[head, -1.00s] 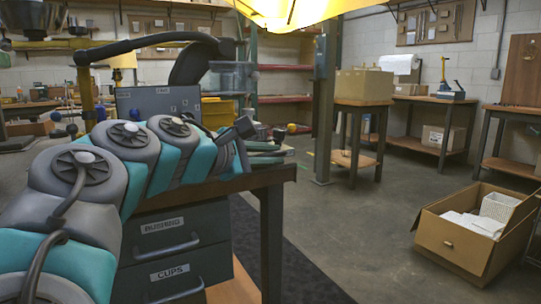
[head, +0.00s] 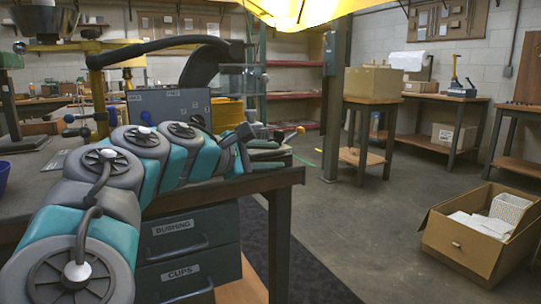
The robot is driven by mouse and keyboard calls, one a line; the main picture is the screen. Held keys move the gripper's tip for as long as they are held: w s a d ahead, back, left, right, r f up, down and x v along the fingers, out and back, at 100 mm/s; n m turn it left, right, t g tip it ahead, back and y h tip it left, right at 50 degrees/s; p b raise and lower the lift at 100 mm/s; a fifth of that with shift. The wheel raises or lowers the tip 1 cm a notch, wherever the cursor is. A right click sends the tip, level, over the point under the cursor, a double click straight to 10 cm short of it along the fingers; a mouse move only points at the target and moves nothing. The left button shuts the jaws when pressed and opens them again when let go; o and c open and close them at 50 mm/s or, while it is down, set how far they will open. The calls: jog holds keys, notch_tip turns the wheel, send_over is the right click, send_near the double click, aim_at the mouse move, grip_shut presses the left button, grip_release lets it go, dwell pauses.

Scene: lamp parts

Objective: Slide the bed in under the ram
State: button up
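On the workbench (head: 262,183) at left stands a machine with a yellow post (head: 97,88), a dark curved arm (head: 170,44) and a blue-grey labelled box (head: 170,106). I cannot clearly make out which parts of it are the bed and the ram, and my arm covers part of the area. My teal and grey arm reaches from the lower left across the bench. Its dark end, my gripper (head: 243,132), is at the right of the blue-grey box, near the bench's right end. It is too small and dark to tell whether the fingers are open or hold anything.
Drawers labelled BUSHING (head: 180,233) and CUPS (head: 185,280) sit under the bench. An open cardboard box (head: 465,252) lies on the floor at right. A stand with a closed carton (head: 373,84) is behind. The floor between is clear. A yellow shade (head: 300,12) hangs overhead.

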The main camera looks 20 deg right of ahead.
jog(key=shift+o, duration=0.2)
jog(key=shift+s+a+r, duration=0.1)
jog(key=shift+a+r, duration=0.1)
jog(key=shift+a, duration=0.35)
jog(key=v, duration=0.6)
jog(key=shift+s+a, duration=0.2)
jog(key=shift+a, duration=0.1)
